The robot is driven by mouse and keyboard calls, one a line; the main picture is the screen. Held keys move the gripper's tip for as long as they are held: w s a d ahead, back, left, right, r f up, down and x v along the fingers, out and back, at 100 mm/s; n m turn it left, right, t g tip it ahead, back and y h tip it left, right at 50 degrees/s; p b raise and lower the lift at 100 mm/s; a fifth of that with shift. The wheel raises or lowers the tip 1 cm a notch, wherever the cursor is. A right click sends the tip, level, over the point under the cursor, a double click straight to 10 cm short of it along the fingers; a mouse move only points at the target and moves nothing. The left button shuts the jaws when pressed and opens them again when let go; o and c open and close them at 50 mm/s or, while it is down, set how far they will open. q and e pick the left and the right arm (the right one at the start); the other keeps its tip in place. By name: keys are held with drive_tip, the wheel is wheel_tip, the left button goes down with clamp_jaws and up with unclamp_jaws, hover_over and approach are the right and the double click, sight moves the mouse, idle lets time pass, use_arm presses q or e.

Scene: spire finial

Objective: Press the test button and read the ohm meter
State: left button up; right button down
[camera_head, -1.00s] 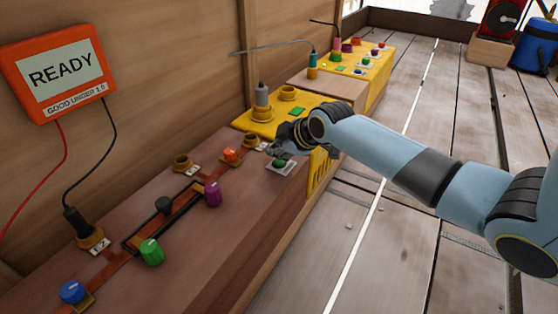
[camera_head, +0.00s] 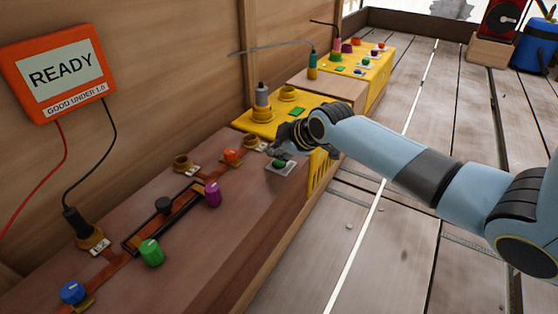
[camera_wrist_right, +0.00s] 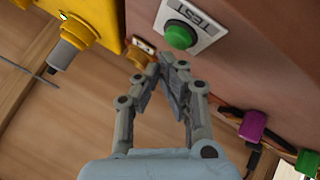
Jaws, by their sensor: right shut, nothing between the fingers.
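The orange ohm meter (camera_head: 62,74) hangs on the wooden wall at the left and reads "READY", with "GOOD UNDER 1.0" or a similar figure below. The green test button (camera_head: 280,163) sits on a white plate near the far end of the wooden bench; in the right wrist view the button (camera_wrist_right: 180,37) lies beyond the fingertips on a plate marked "TEST". My right gripper (camera_head: 275,150) is shut and empty just beside the button; in the wrist view its fingertips (camera_wrist_right: 172,62) are close together, apart from the button. My left gripper is not in view.
A yellow box (camera_head: 262,122) with sockets stands behind the button. Open plank floor (camera_head: 345,255) lies to the right.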

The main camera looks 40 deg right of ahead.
sight(277, 162)
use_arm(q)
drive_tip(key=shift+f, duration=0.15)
use_arm(e)
drive_tip(key=shift+f, duration=0.4)
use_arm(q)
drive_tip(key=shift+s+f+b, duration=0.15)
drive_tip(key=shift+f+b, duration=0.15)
use_arm(e)
drive_tip(key=shift+f, duration=0.4)
idle(0.4)
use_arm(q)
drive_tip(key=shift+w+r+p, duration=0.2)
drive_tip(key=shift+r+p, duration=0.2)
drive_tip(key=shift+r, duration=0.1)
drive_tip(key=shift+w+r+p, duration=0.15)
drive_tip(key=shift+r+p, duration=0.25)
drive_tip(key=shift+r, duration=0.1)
use_arm(e)
drive_tip(key=shift+r, duration=0.9)
wheel_tip(277, 162, up, 5)
drive_tip(key=p, duration=0.4)
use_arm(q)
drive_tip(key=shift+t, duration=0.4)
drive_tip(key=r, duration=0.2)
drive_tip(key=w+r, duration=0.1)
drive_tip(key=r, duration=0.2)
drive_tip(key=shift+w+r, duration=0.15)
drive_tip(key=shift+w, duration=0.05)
use_arm(e)
drive_tip(key=shift+f, duration=0.1)
